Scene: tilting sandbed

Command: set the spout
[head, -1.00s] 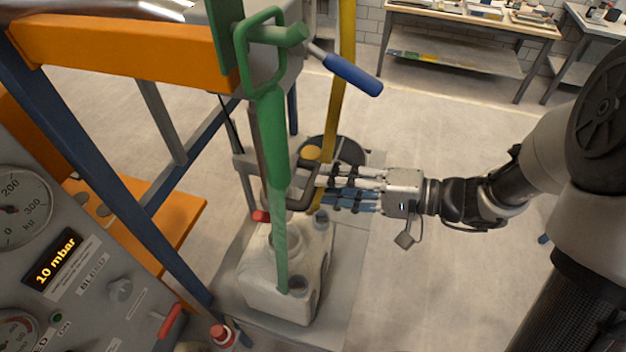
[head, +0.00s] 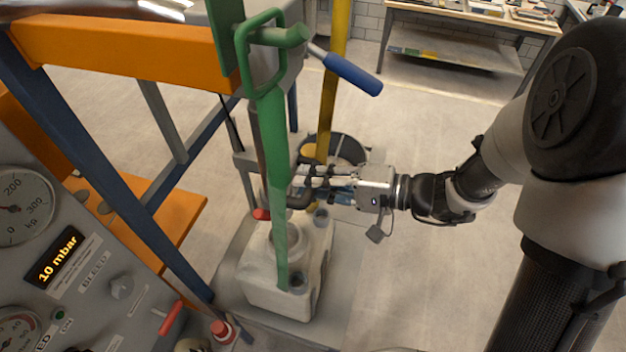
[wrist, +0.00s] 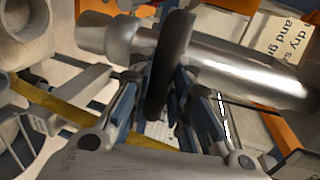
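The spout looks to be a bright metal tube (wrist: 235,72) that crosses the wrist view, with a dark curved handle (wrist: 168,75) on it. In the head view the dark handle (head: 298,202) shows just right of a green tube, which hides most of the metal behind it. My gripper (head: 308,182) is at the handle, coming in from the right. In the wrist view my gripper's blue-padded fingers (wrist: 162,90) stand on either side of the handle. They look parted, with narrow gaps beside it; I cannot tell if either touches.
The green tube (head: 272,160) with its loop handle stands close left of my gripper. A pale canister (head: 265,282) stands below. A yellow post (head: 330,90) and a round dark-rimmed vessel (head: 345,150) are behind. The orange-and-blue frame (head: 120,50) fills the left.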

